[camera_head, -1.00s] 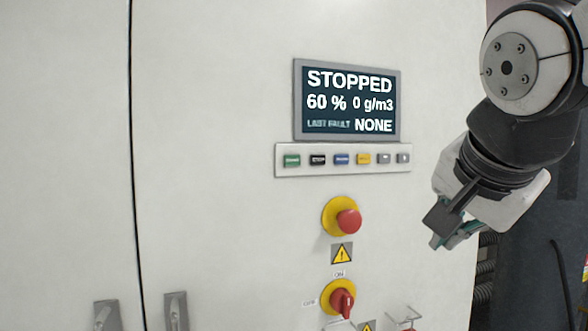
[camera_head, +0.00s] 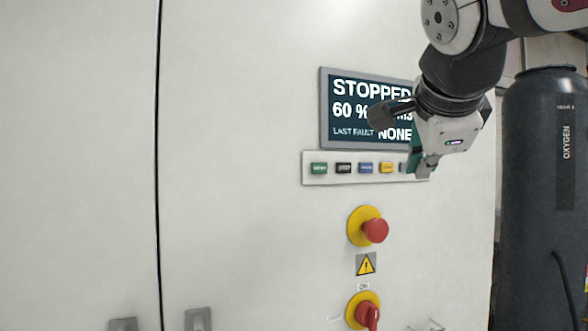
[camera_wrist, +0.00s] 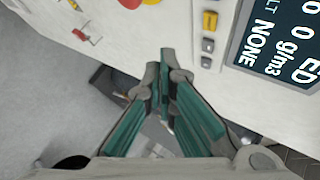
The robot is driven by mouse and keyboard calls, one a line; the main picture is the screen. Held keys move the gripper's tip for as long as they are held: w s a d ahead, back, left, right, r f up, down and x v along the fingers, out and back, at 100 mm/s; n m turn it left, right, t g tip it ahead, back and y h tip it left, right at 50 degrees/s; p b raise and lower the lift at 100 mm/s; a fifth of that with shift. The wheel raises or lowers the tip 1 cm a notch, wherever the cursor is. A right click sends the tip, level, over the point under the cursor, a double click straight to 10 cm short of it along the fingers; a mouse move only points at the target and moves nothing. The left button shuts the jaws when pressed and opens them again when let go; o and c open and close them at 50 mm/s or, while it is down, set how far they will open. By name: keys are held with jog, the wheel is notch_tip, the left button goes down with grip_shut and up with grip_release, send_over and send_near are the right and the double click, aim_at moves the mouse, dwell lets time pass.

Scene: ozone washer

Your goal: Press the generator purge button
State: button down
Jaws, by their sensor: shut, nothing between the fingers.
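The button strip (camera_head: 312,177) is a pale bar below the display on the white cabinet. In the head view it carries a green button (camera_head: 319,169), a black one (camera_head: 343,168), a blue one (camera_head: 366,168), a yellow one (camera_head: 387,168) and grey at the right end. Their labels are too small to read, so I cannot tell which is purge. My gripper (camera_head: 424,168) is shut and empty, in front of the strip's right end, hiding part of it. In the wrist view the closed fingertips (camera_wrist: 163,62) appear beside the strip's end buttons (camera_wrist: 207,46), apparently apart from them.
The display (camera_head: 345,100) reads STOPPED and 60 %, partly covered by my gripper. Below are a red emergency stop (camera_head: 376,230) on yellow and a red rotary switch (camera_head: 366,314). A dark oxygen cylinder (camera_head: 540,210) stands at right. The cabinet's left side is clear.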

aim_at(366, 167)
jog(key=w+a, duration=0.1)
jog(key=w, duration=0.4)
jog(key=w+a, duration=0.1)
jog(key=w, duration=0.2)
jog(key=shift+w+a, duration=0.15)
jog(key=shift+a, duration=0.2)
jog(key=shift+w+b, duration=0.1)
jog(key=shift+b, duration=0.25)
dwell(0.9)
jog(key=shift+w+a, duration=0.1)
jog(key=shift+w, duration=0.25)
jog(key=shift+w+a+b, duration=0.15)
jog(key=shift+w+b, duration=0.2)
jog(key=shift+b, duration=0.05)
dwell(0.6)
jog(key=shift+s, duration=0.15)
jog(key=shift+s+d, duration=0.3)
jog(key=shift+s, duration=0.3)
jog(key=shift+s+b, duration=0.15)
jog(key=shift+b, duration=0.15)
